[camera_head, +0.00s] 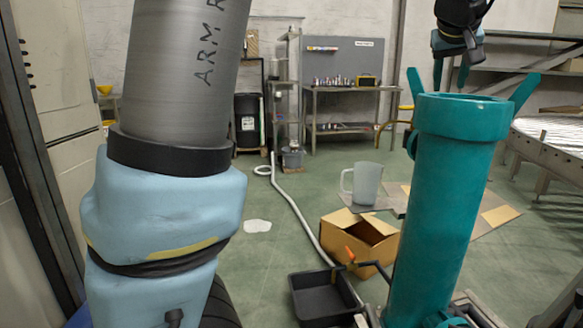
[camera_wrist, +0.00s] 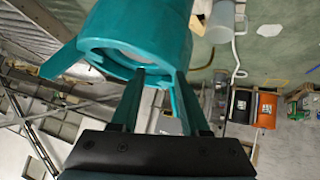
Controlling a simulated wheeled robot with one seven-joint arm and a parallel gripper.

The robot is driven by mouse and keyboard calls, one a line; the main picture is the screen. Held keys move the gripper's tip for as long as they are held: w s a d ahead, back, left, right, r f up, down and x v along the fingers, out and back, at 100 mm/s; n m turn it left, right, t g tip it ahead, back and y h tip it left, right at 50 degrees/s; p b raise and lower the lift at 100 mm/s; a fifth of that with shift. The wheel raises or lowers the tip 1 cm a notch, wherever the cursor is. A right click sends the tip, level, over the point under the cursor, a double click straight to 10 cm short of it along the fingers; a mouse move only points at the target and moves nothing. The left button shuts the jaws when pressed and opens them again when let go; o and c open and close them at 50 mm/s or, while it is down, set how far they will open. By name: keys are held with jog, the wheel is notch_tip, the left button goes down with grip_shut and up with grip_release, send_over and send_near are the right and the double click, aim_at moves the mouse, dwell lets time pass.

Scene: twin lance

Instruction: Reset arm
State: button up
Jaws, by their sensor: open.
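My gripper (camera_head: 450,72) hangs at the upper right of the head view, a black body with teal fingers pointing down. In the wrist view its two teal fingers (camera_wrist: 160,78) stand apart, with nothing seen held between them. A thick teal upright cylinder (camera_head: 440,215) with a wider collar and fin-like arms stands below and in front of it in the head view. The cylinder's collar (camera_wrist: 135,30) fills the upper middle of the wrist view, close beyond the fingers. I cannot tell whether they touch it.
An open cardboard box (camera_head: 345,246), a black bin (camera_head: 312,302) and a pale grey mug (camera_head: 367,185) are on or near the green floor. A workbench (camera_head: 345,88) stands at the back, and a metal table (camera_head: 545,160) at the right. Middle-left floor is mostly clear.

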jog(key=w+a+f+g+y, duration=0.3)
jog(key=a+f, duration=1.3)
jog(key=a, duration=0.4)
jog(key=s+a+f+n+g+y, duration=0.1)
jog(key=s+a+f+g, duration=0.1)
jog(key=s+a+f, duration=0.65)
jog(key=s+a+f+n+g, duration=0.1)
jog(key=s+a+f, duration=0.45)
jog(key=a, duration=0.65)
notch_tip(320, 180, up, 24)
jog(key=p, duration=2.4)
jog(key=shift+s+f+p, duration=0.15)
jog(key=shift+s+p, duration=0.05)
jog(key=shift+p, duration=0.2)
